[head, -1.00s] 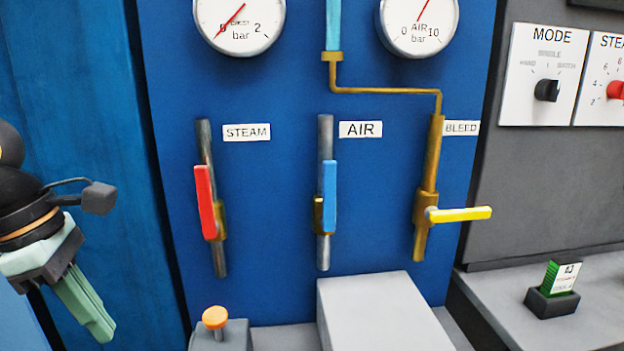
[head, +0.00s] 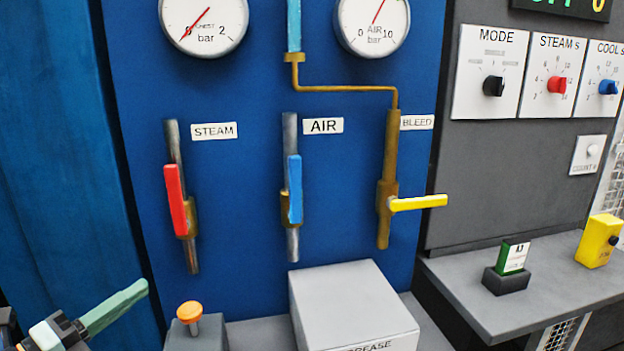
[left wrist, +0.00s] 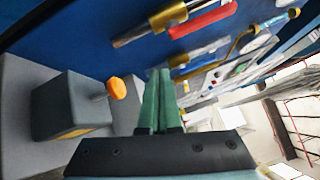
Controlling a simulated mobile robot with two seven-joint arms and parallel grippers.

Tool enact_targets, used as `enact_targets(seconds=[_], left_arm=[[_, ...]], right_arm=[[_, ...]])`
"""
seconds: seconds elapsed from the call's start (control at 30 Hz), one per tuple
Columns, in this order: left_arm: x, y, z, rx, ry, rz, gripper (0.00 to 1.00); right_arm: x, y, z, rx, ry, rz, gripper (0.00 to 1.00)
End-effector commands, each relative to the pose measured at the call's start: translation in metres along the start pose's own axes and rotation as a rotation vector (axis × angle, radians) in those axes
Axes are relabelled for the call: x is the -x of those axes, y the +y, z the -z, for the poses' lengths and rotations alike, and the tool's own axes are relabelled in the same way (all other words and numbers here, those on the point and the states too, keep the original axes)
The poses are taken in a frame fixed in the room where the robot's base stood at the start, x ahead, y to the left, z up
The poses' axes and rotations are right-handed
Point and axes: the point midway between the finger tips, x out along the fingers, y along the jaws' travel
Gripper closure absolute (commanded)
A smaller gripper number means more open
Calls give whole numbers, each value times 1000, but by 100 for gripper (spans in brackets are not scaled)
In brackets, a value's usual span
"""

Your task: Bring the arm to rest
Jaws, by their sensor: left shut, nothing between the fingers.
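My left gripper (head: 143,290) is at the lower left of the head view, with its green fingers pointing up and to the right. The fingers are together and empty, apart from the panel. In the left wrist view the gripper (left wrist: 160,75) also shows its fingers closed side by side. To its right in the head view, an orange knob (head: 189,311) stands on a grey box; the knob also shows in the left wrist view (left wrist: 117,88). My right gripper is in neither view.
The blue panel (head: 250,200) carries a red steam lever (head: 175,200), a blue air lever (head: 295,188) and a yellow bleed lever (head: 420,203). A grey box (head: 345,300) juts out below. A shelf (head: 455,285) at right holds a green card holder (head: 511,262) and a yellow box (head: 598,241).

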Motion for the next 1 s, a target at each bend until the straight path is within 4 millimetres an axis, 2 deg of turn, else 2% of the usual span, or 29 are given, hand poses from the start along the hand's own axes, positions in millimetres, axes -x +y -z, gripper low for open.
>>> enact_targets(seconds=[0.1,0.23,0.33,0.4,0.5,0.7,0.87,1.0], left_arm=[[19,50,-13,322,-263,-74,100],[51,115,-4,661,-533,-202,100],[82,163,23,914,-723,-330,100],[104,191,51,1074,-841,-428,100],[128,216,92,1253,-964,-557,100],[161,235,162,1491,-1116,-767,100],[179,234,210,1630,-1195,-918,100],[192,227,249,1734,-1244,-1050,100]], right_arm=[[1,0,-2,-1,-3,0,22],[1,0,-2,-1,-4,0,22],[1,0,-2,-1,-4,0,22],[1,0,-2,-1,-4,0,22],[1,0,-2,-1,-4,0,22],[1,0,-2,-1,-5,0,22],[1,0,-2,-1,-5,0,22],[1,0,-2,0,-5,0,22]])
